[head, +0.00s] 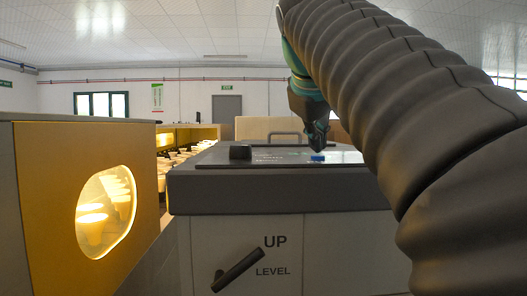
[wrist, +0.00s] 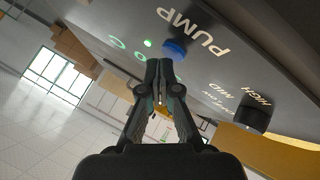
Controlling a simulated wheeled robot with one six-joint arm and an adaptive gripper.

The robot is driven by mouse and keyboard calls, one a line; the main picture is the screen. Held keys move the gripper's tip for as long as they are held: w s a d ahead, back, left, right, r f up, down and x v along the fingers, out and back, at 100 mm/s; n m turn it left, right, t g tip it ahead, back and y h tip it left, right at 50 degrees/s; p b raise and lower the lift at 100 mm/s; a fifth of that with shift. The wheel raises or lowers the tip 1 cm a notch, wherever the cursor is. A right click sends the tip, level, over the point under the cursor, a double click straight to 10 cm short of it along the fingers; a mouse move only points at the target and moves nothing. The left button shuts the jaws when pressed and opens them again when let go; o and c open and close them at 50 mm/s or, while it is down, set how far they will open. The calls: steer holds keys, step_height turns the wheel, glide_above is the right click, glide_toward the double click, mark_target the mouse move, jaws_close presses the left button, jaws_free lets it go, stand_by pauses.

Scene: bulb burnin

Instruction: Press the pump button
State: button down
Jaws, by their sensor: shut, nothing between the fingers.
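The blue pump button (wrist: 174,47) sits on the dark panel beside the word PUMP in the wrist view. In the head view the button (head: 317,158) shows on top of the grey cabinet. My gripper (wrist: 159,68) is shut and empty, its fingertips pointing at the panel close to the button. In the head view my gripper (head: 317,147) points down just above the button. I cannot tell whether the tips touch it. They cover a little of the button's edge in the wrist view.
A black knob (head: 240,152) stands on the panel, with HIGH and MID labels in the wrist view. A lit green lamp (wrist: 148,43) is near the button. A lever (head: 238,270) is on the cabinet front. A yellow-windowed box (head: 60,190) stands at left.

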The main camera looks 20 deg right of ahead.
mark_target(317, 156)
steer(key=shift+r, duration=0.25)
step_height(317, 156, up, 3)
steer(key=p, duration=0.2)
steer(key=shift+f+p, duration=0.2)
steer(key=shift+p, duration=0.2)
steer(key=shift+r, duration=1.75)
